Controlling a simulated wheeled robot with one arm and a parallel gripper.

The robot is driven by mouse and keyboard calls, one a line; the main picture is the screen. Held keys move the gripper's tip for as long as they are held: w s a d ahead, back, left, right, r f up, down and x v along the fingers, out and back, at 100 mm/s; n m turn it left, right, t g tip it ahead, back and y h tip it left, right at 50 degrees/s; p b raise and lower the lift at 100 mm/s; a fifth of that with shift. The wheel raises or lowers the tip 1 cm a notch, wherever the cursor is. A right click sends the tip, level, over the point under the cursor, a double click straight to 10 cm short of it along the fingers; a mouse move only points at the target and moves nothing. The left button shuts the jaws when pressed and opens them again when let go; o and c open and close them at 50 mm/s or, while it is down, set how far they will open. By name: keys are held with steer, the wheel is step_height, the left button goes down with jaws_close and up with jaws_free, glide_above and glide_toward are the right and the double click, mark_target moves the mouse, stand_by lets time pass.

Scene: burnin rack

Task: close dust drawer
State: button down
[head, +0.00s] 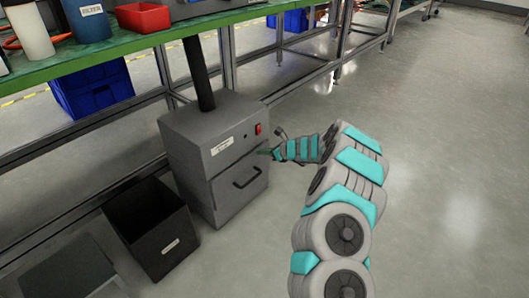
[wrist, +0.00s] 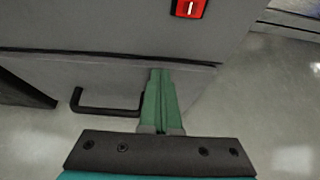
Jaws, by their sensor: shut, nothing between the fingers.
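The grey dust unit (head: 205,130) stands on the floor beside the bench, with a label and a red switch on its front. Its dust drawer (head: 225,195) is the lower front part, with a black bar handle (head: 246,178). The drawer front looks about flush with the unit; a small gap cannot be ruled out. In the wrist view, the drawer front (wrist: 60,75) lies under a dark seam, with the handle (wrist: 105,108) left of my fingers. My gripper (wrist: 160,74) is shut and empty, its green fingertips at the drawer's upper right; contact cannot be told.
A black open bin (head: 150,225) stands left of the unit. A green-topped bench (head: 130,45) with metal legs runs behind, and a black pipe (head: 198,75) rises from the unit. A blue crate (head: 95,90) sits under the bench. The floor to the right is clear.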

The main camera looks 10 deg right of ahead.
steer(key=shift+w+a+r, duration=0.1)
steer(key=shift+r, duration=0.05)
steer(key=s+d+f+p+v, duration=0.1)
steer(key=f+p+v, duration=0.1)
steer(key=v, duration=1.2)
steer(key=s+a+r+n+g+y+p, duration=0.1)
steer(key=s+a+r+n+g, duration=0.1)
steer(key=s+a+r+n, duration=0.35)
steer(key=s+a+r+n+g+y+p, duration=0.1)
steer(key=s+a+r+n, duration=0.2)
steer(key=a+r, duration=0.55)
steer(key=s+a+r+n+g+p, duration=0.1)
steer(key=s+a+r+n+g, duration=0.2)
steer(key=s, duration=0.4)
steer(key=s+a+r+n+g+p, duration=0.1)
steer(key=s+a+r+n, duration=0.1)
steer(key=s+r+n, duration=0.45)
steer(key=s+d+f+n+g+h+p, duration=0.1)
steer(key=s+d+n+g+h, duration=0.25)
steer(key=s, duration=1.15)
steer(key=s+d+n+h+p, duration=0.2)
steer(key=s+d+n+h, duration=0.3)
steer(key=s+d, duration=0.8)
steer(key=s+h, duration=0.2)
steer(key=s, duration=0.1)
steer(key=shift+s+r+n, duration=0.2)
steer(key=shift+s+n, duration=0.15)
